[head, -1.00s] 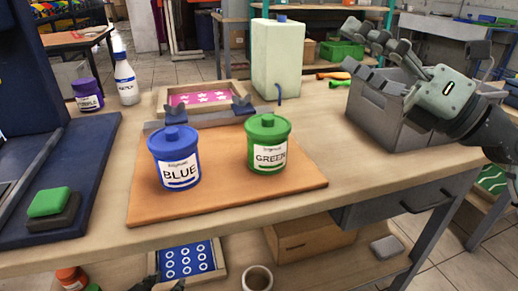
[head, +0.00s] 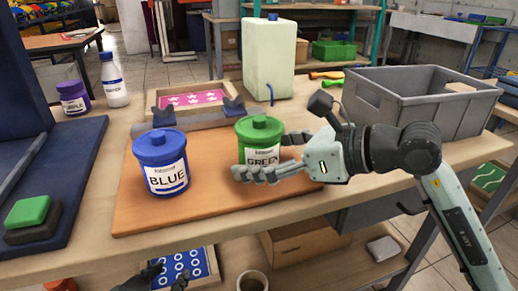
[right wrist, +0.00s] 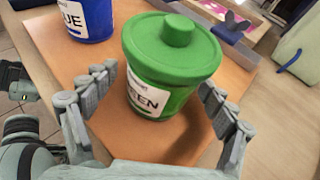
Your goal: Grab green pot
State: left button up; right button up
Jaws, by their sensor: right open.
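The green pot (head: 257,134), with a lid and a label reading GREEN, stands upright on the orange-brown board (head: 210,208). In the right wrist view the green pot (right wrist: 165,55) sits between the two fingers of my right gripper (right wrist: 158,82), which is open, with its fingers spread on both sides. In the head view my right gripper (head: 272,156) reaches in from the right, and one finger covers the pot's lower front. Whether a finger touches the pot is unclear. My left gripper (head: 165,274) shows only partly at the bottom edge.
A blue pot (head: 161,165) stands on the board, left of the green one. Behind are a framed pink print (head: 194,99) and a white canister (head: 268,62). A grey crate (head: 425,85) stands right. A purple pot (head: 73,98) and white bottle (head: 113,82) stand left.

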jog(key=shift+w+a, duration=0.1)
jog(key=shift+a, duration=0.1)
jog(key=c, duration=1.4)
jog(key=shift+c, duration=0.2)
jog(key=shift+r, duration=0.1)
